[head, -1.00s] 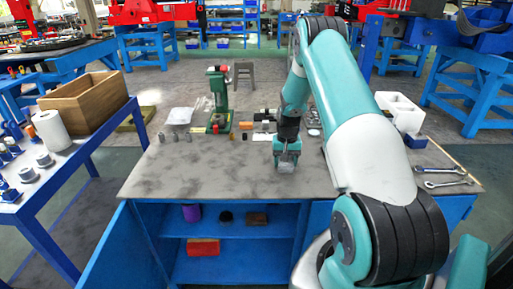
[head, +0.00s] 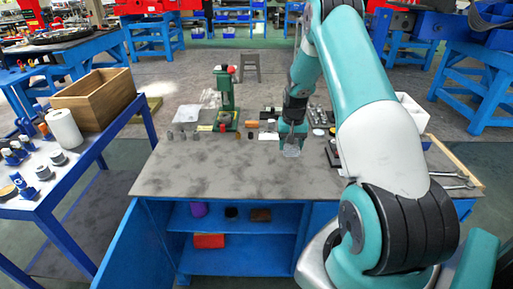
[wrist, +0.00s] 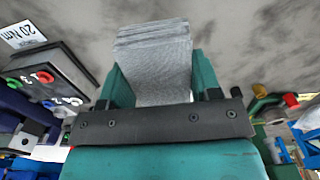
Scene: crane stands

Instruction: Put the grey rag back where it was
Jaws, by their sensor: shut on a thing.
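The grey rag (wrist: 153,55) is a folded, layered cloth between the two teal fingers of my gripper (wrist: 160,85) in the wrist view. My gripper is shut on it, and the rag sticks out beyond the fingertips. In the head view my gripper (head: 292,140) is over the middle back part of the grey worktop (head: 230,175), with the rag (head: 291,153) small and pale at its lower end. I cannot tell whether the rag touches the worktop.
A green press (head: 226,100) and small grey parts stand left of my gripper. An orange block (head: 252,124) is near it. Wrenches (head: 452,178) lie at the right end. The blue cabinet below has open shelves with a red box (head: 208,241). The worktop's front is clear.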

